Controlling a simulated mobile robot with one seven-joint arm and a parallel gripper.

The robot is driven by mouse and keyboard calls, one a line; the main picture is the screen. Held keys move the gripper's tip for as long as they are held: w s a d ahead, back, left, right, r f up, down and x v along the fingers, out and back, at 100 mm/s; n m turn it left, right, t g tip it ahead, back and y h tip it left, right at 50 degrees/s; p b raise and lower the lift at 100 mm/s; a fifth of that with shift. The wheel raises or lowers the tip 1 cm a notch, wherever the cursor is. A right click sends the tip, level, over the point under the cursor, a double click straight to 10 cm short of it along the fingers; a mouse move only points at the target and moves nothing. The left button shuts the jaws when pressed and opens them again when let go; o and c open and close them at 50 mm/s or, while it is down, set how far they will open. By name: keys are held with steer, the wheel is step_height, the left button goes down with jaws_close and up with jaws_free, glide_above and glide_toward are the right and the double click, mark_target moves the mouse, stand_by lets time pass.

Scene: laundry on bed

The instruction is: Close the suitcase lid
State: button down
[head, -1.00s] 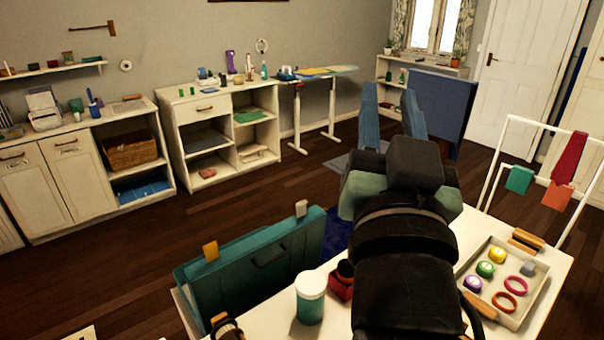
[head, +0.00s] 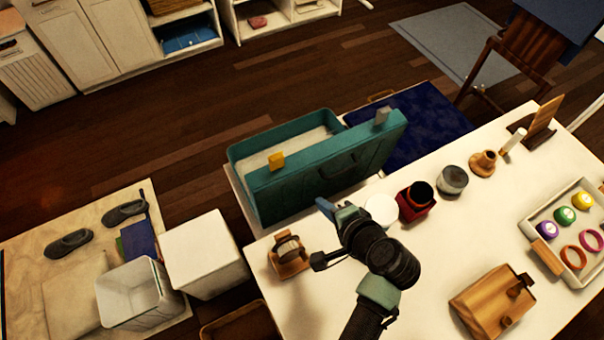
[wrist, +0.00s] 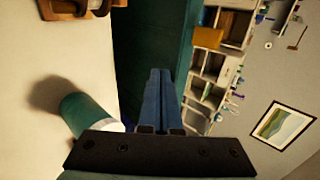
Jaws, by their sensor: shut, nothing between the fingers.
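The teal suitcase stands open beside the table, and its pale interior (head: 285,150) shows in the head view. Its lid (head: 310,178) is raised on the side toward the table, with a handle on its outer face and a yellow tab (head: 276,161) and a grey tab (head: 382,116) at the top edge. My gripper (head: 325,206) is shut and empty, close to the lid's outer face; I cannot tell if it touches. In the wrist view my shut blue fingers (wrist: 161,78) point along the dark teal lid (wrist: 138,40).
A tray (head: 540,220) of small items lies right. A white box (head: 204,253) stands left of the table.

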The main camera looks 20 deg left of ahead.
steer(key=w+a+f, duration=0.1)
steer(key=w+a, duration=0.1)
steer(key=w+a+f, duration=0.1)
steer(key=w+a, duration=0.1)
steer(key=w+a+f+p, duration=0.1)
steer(key=w+a+f, duration=0.1)
steer(key=shift+w+a, duration=0.15)
steer(key=shift+w, duration=0.1)
steer(key=shift+w+a, duration=0.1)
steer(key=shift+w, duration=0.05)
